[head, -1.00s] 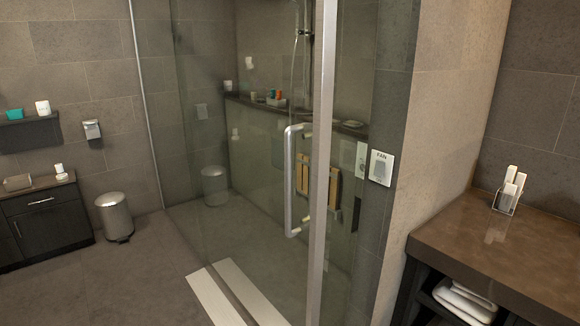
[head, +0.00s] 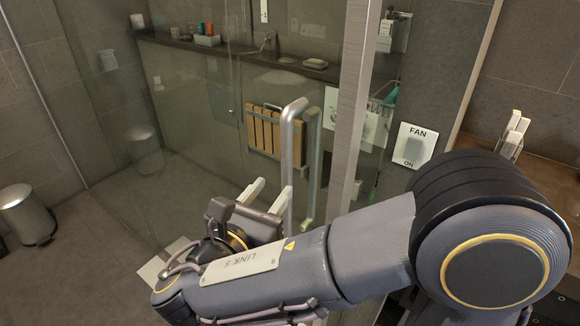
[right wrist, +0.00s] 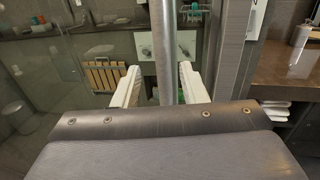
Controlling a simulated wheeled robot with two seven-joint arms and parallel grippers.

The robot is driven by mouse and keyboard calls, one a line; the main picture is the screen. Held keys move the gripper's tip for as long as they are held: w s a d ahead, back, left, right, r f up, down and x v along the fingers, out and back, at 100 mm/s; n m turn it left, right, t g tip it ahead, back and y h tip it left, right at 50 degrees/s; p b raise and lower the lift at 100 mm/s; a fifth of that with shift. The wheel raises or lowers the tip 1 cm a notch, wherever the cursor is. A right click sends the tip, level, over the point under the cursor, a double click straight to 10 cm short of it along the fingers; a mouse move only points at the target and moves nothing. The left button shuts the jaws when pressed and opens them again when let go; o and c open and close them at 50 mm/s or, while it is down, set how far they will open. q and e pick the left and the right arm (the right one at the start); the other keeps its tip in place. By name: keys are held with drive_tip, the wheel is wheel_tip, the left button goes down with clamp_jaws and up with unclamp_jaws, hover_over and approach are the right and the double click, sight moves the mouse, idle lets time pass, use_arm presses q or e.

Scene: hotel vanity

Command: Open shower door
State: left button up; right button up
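The glass shower door (head: 190,125) fills the middle of the head view and appears closed. Its vertical metal handle (head: 288,145) stands near the upright metal frame post (head: 352,110). My right gripper (head: 268,194) is at the handle's lower part, its two pale fingers spread apart. In the right wrist view the handle bar (right wrist: 162,45) runs down between the open fingers (right wrist: 160,88), with a gap on each side. Neither finger appears closed on it. The handle's lower end is partly hidden by my right arm in the head view. My left gripper is not in view.
A FAN switch (head: 411,147) is on the wall right of the post. A brown counter (right wrist: 285,72) is at the right. A metal bin (head: 28,214) stands on the floor at left. Behind the glass are a ledge (head: 235,52) and a slatted wooden seat (head: 275,132).

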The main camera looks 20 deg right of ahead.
sight(284, 177)
drive_tip(key=x, duration=0.6)
drive_tip(key=shift+w+d+p, duration=0.1)
drive_tip(key=shift+d+p, duration=0.25)
drive_tip(key=shift+p, duration=0.05)
clamp_jaws()
